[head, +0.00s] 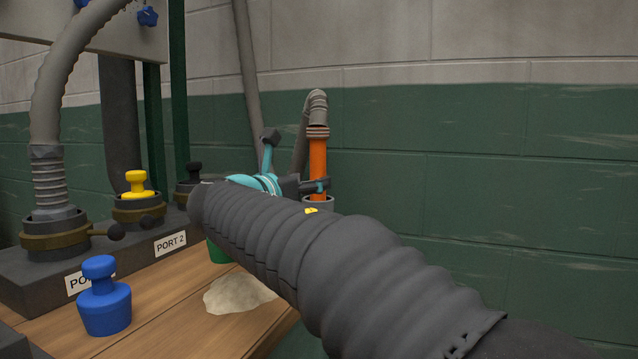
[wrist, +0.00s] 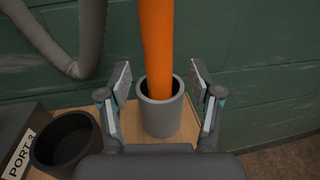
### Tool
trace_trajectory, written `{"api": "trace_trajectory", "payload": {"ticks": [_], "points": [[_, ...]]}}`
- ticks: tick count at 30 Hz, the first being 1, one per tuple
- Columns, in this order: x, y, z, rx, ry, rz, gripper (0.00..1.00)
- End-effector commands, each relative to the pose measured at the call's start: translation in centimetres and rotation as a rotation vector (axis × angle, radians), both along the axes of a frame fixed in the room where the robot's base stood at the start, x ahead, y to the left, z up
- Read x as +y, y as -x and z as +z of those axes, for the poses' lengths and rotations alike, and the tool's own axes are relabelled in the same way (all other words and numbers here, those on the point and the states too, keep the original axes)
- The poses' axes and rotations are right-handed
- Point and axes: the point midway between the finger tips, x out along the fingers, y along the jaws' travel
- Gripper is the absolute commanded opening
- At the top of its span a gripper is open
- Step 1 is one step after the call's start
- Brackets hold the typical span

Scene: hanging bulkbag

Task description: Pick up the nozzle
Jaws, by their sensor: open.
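The nozzle is an orange tube (head: 317,154) standing upright in a grey cup-shaped holder (head: 322,202), with a grey hose bent over its top. In the wrist view the nozzle (wrist: 157,48) runs down into the holder (wrist: 160,117). My gripper (wrist: 160,84) is open, one finger on each side of the nozzle with a gap on both sides. In the head view my gripper (head: 308,186) is beside the lower part of the nozzle, just above the holder's rim. My arm partly hides it there. The nozzle's lower end is hidden inside the holder.
A dark open cup (wrist: 65,140) stands close left of the holder. Ports with a yellow plug (head: 136,184) and a black plug (head: 194,171) line the bench. A blue plug (head: 104,297) and a pale powder heap (head: 238,293) are in front. A green wall (head: 480,180) is behind.

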Motion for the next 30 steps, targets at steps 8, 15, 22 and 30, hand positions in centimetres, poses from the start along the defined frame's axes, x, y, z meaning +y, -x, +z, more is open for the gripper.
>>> {"api": "trace_trajectory", "payload": {"ticks": [8, 15, 22, 30], "points": [[-1.7, -3.4, 0.5, 0.000, 0.001, -0.003, 0.64], [-2.0, -3.9, 0.5, 0.000, 0.000, 0.000, 0.64], [-1.9, -3.9, 0.5, 0.000, 0.000, 0.000, 0.32], [-2.0, -3.9, 0.5, 0.000, -0.001, -0.001, 0.00]]}}
